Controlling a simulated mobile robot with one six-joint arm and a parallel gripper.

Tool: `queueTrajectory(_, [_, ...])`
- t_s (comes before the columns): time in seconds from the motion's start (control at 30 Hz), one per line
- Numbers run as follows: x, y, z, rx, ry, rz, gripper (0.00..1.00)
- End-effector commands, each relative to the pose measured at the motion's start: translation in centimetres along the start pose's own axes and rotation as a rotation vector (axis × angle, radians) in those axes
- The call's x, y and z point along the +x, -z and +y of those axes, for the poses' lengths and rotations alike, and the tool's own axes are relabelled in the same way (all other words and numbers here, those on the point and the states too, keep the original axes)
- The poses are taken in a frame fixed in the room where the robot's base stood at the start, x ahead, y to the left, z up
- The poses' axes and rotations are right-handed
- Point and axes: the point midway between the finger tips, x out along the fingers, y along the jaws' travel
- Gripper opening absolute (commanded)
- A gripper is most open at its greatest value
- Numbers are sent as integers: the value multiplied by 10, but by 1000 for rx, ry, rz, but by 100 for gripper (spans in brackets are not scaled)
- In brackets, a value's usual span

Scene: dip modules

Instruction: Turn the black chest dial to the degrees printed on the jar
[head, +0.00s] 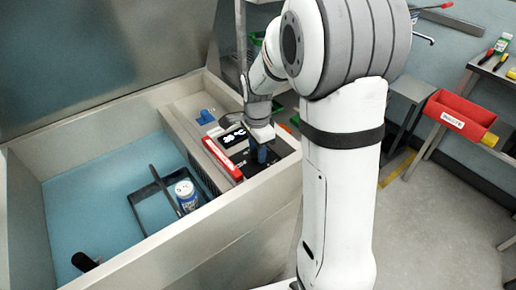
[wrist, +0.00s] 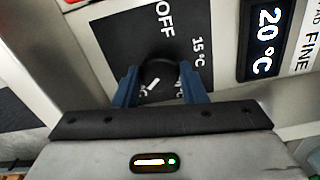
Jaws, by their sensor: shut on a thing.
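The black chest dial (wrist: 160,70) sits on a black panel in the wrist view. My gripper (wrist: 159,67) is shut on it, one blue finger on each side. The dial's white mark (wrist: 153,84) points down and to the left in the picture. OFF and 15 °C are readable around the dial; other markings are partly hidden by my fingers. A display (wrist: 267,35) reads 20 °C. In the head view my gripper (head: 262,154) is at the panel on the chest's right end. A white and blue jar (head: 186,194) stands inside the chest; its print is too small to read.
The open chest (head: 222,215) has a blue floor and a raised lid. A black divider (head: 165,187) stands beside the jar, and a dark object (head: 84,261) is at the near left. A red strip (head: 222,158) lies beside the panel. A red bin (head: 461,114) is at the right.

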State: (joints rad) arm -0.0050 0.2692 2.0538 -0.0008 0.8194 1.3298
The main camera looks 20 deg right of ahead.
Motion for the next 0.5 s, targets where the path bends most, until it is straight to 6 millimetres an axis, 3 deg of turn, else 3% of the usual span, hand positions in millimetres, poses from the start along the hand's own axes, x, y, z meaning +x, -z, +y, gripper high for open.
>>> queueTrajectory(0.07, [-4,1,-4,1,14,3,15])
queueTrajectory(0.1, [-4,1,-4,1,14,3,39])
queueTrajectory(0.33, [-2,0,-2,0,8,1,58])
queueTrajectory(0.5, [-1,0,-1,0,4,1,59])
